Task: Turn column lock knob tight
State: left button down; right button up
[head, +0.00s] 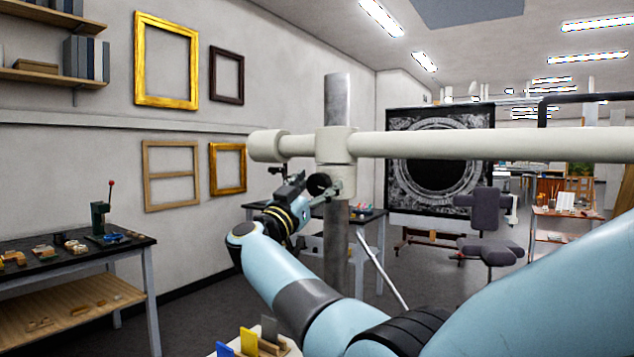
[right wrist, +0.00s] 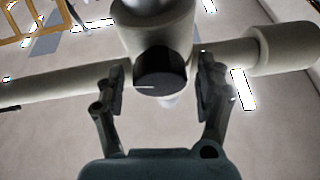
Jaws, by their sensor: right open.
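My right gripper (head: 327,191) is at the knob. In the right wrist view its two fingers (right wrist: 162,82) stand open, one on each side of the knob, with visible gaps. My arm hides part of the column below the collar. My left gripper is not in view.
A pale horizontal boom (head: 480,144) runs through the collar just above my gripper. A dark workbench (head: 75,255) stands at the left. A dark ornate panel (head: 440,160) and a grey chair (head: 487,230) stand behind to the right.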

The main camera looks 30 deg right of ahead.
jog(key=shift+d, duration=0.1)
jog(key=c, duration=1.1)
jog(key=shift+m+b, duration=0.6)
jog(key=shift+b, duration=0.1)
jog(key=shift+c, duration=0.2)
jog(key=m+g+b, duration=0.2)
jog(key=m+b, duration=0.2)
jog(key=m+g+b, duration=0.2)
jog(key=m+b, duration=0.2)
jog(key=m+g+b, duration=0.3)
jog(key=m+b, duration=0.1)
jog(key=m, duration=0.1)
jog(key=shift+f+b, duration=0.2)
jog(key=shift+b, duration=0.15)
jog(key=shift+r+m+g+y+b, duration=0.1)
jog(key=shift+m+g+y+b, duration=0.2)
jog(key=shift+m+b, duration=0.7)
jog(key=shift+r+m+g+y+b, duration=0.1)
jog(key=shift+m+g+y+b, duration=0.15)
jog(key=shift+m+b, duration=0.7)
jog(key=shift+m, duration=0.35)
jog(key=o, duration=1.1)
jog(key=shift+o, duration=0.2)
